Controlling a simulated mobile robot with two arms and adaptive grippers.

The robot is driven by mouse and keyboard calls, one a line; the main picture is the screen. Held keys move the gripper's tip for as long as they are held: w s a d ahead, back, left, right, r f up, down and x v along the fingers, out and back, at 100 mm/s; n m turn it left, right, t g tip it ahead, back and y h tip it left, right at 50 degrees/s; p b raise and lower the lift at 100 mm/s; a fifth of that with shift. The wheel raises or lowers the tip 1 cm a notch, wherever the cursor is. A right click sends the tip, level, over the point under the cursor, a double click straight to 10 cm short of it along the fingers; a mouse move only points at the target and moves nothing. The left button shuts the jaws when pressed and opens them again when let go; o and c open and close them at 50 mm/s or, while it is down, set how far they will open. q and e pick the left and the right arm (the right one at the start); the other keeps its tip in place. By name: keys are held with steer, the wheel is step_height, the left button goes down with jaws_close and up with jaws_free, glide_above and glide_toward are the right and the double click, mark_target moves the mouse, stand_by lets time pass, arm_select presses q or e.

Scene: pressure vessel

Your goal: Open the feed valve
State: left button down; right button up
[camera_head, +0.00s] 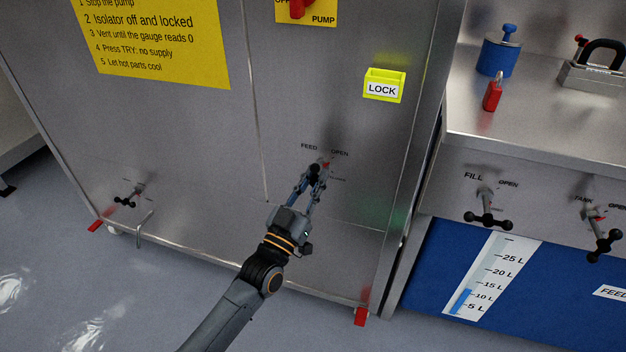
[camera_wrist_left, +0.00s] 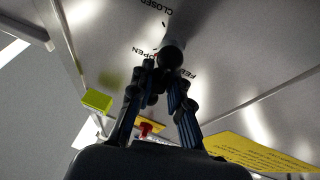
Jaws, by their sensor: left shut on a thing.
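The feed valve (camera_head: 315,169) is a small black-knobbed handle on the lower right of the steel cabinet front, with the words FEED and OPEN above it and a red pointer beside it. My left gripper (camera_head: 314,178) reaches up to it from below and is shut on its handle. In the left wrist view the dark round knob (camera_wrist_left: 172,55) sits at the fingertips of the left gripper (camera_wrist_left: 166,72), between the FEED, OPEN and CLOSED labels. The fingers hide part of the handle, so its exact angle is unclear. My right gripper is in neither view.
A yellow-green LOCK box (camera_head: 384,86) is on the cabinet above right. A drain valve (camera_head: 126,200) and bent pipe (camera_head: 145,228) are lower left. The right bench carries a red padlock (camera_head: 492,95), a blue weight-like object (camera_head: 498,55), and the fill valve (camera_head: 487,216) on its front.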

arm_select(q)
steer(key=shift+s+d+f, duration=0.15)
steer(key=shift+d+f, duration=0.1)
steer(key=shift+f, duration=0.1)
steer(key=c, duration=1.5)
jaws_free()
steer(key=shift+c, duration=0.2)
steer(key=shift+o, duration=0.9)
steer(key=shift+r, duration=0.15)
steer(key=shift+s+a, duration=0.15)
steer(key=v, duration=1.1)
steer(key=shift+s, duration=0.3)
steer(key=shift+f, duration=0.25)
